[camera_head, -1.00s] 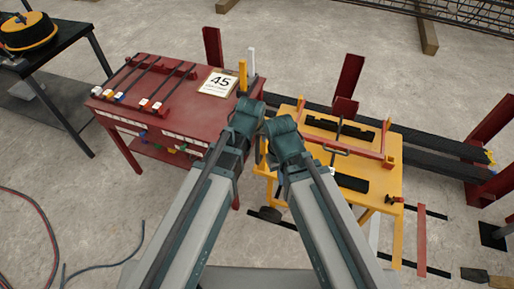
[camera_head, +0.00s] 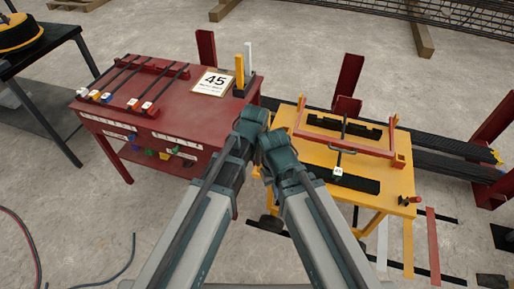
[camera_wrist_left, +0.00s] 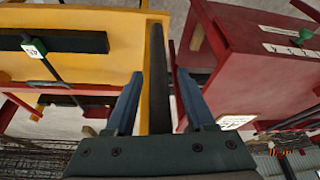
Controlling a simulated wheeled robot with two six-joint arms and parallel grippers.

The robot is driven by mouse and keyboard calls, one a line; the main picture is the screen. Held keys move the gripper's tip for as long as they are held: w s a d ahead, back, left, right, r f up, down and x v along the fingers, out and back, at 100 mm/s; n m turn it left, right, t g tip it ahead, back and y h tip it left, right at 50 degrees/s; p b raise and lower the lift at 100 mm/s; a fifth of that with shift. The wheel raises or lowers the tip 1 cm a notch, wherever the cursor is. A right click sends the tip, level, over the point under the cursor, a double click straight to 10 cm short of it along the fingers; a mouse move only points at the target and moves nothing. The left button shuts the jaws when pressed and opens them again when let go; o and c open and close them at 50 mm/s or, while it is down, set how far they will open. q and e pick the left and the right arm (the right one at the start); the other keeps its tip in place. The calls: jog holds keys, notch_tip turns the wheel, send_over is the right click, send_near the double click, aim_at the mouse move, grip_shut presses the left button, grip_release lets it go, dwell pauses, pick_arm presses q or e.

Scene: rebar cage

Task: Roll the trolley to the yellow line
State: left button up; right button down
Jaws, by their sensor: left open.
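The yellow trolley (camera_head: 385,185) stands right of the red table, with a red clamp frame and black blocks on its top and a dark wheel (camera_head: 271,223) below. The yellow line (camera_head: 408,248) is a floor strip between a white and a red strip, near the trolley's right front leg. In the left wrist view the trolley (camera_wrist_left: 115,70) is at the left. My left gripper (camera_wrist_left: 160,74) is open, its fingers on either side of a dark bar (camera_wrist_left: 157,95) along the trolley's edge. Contact cannot be told. My arm links hide this spot in the head view.
The red table (camera_head: 185,110) with rods and a "45" card (camera_head: 213,82) stands close on the left. A dark bench (camera_head: 30,48) is further left. A hose (camera_head: 25,240) lies on the floor.

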pick_arm(q)
grip_shut()
dwell(1.4)
